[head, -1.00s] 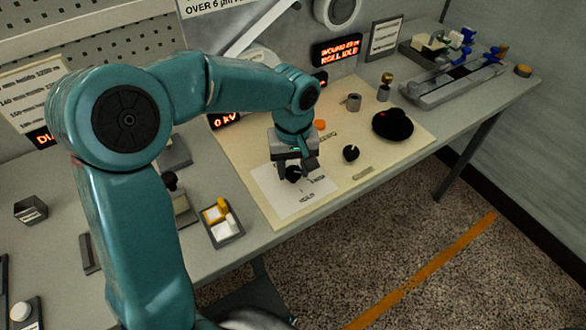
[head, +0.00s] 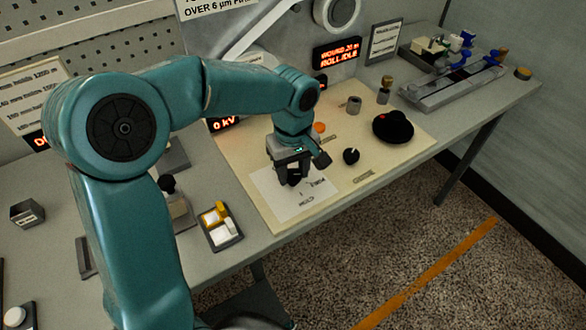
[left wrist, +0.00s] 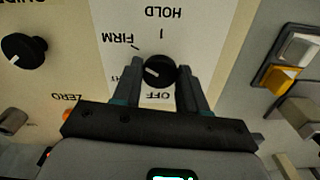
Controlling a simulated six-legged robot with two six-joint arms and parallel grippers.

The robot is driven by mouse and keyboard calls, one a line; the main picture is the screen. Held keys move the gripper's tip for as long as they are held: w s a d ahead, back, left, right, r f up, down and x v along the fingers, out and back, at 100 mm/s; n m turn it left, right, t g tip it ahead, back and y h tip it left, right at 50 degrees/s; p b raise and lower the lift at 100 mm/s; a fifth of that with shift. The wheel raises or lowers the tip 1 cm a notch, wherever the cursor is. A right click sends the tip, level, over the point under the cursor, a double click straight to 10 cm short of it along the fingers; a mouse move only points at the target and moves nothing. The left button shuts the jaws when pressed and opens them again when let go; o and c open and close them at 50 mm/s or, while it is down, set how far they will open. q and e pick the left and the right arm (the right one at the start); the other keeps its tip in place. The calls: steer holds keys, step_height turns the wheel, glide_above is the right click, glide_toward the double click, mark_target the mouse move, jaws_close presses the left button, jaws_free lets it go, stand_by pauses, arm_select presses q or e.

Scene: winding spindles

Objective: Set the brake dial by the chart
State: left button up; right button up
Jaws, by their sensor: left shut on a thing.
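The brake dial (left wrist: 158,71) is a black round knob with a white pointer mark, on a white plate (left wrist: 215,40) lettered HOLD, FIRM and OFF; another label is partly hidden by a finger. My left gripper (left wrist: 159,80) is shut on the dial, one finger on each side. The pointer is turned toward the picture's left, on the side of FIRM and the partly hidden label; its exact setting is unclear. In the head view my left gripper (head: 293,177) is down at the white plate (head: 312,200). A chart (head: 35,100) hangs at the left, partly behind my arm. My right gripper is not in view.
Another black knob (head: 351,156) and a black rounded object (head: 393,127) are on the cream panel, with an orange button (head: 320,127). A tray with yellow and white switches (head: 220,224) is at left. A second notice (head: 384,40) stands at the back.

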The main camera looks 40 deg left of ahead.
mark_target(292, 174)
arm_select(q)
steer(key=o, duration=1)
steer(key=shift+w+a, duration=0.1)
steer(key=shift+a, duration=0.05)
steer(key=shift+o, duration=0.2)
step_height(292, 174, up, 16)
steer(key=p, duration=0.2)
steer(key=shift+r, duration=0.2)
